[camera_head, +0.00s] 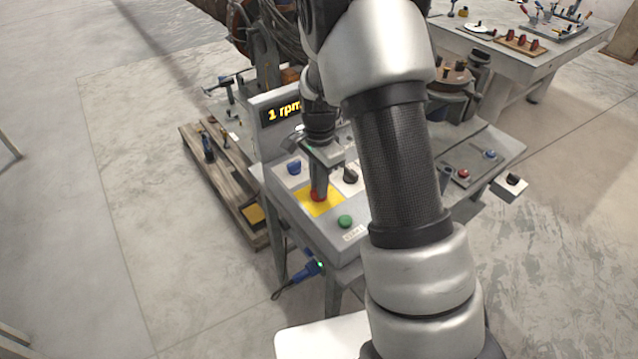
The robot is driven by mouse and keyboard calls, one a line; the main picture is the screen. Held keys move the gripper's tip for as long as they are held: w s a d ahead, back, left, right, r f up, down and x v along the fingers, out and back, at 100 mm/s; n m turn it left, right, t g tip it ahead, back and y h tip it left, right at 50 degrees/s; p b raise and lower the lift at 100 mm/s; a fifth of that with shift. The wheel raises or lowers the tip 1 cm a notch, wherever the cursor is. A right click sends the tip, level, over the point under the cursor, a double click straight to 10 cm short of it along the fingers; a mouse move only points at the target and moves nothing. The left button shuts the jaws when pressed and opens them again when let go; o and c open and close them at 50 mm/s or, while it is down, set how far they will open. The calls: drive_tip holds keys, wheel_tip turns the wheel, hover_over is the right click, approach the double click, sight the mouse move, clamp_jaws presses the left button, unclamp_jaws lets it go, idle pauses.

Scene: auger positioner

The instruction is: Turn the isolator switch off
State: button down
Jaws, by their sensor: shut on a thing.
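A grey control console carries a yellow plate (308,208) with a red knob (317,198) on it, the likely isolator switch. My gripper (319,186) reaches down from above and is shut on the red knob. Its fingers hide most of the knob, so I cannot tell which way the knob is turned. A lit display (284,109) behind the panel reads "1 rpm".
Close by on the panel are a blue knob (294,168), a black selector knob (350,175) and a green button (345,221). A small box with a black knob (513,180) juts out at the right. A wooden pallet (226,185) lies left of the console. Open floor spreads left.

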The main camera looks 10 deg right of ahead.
drive_tip(key=shift+n, duration=0.4)
drive_tip(key=n+b, duration=0.1)
drive_tip(key=n, duration=0.7)
drive_tip(key=shift+b, duration=0.35)
drive_tip(key=n, duration=0.4)
drive_tip(key=shift+n, duration=2.6)
drive_tip(key=c, duration=1.8)
unclamp_jaws()
drive_tip(key=shift+o, duration=0.2)
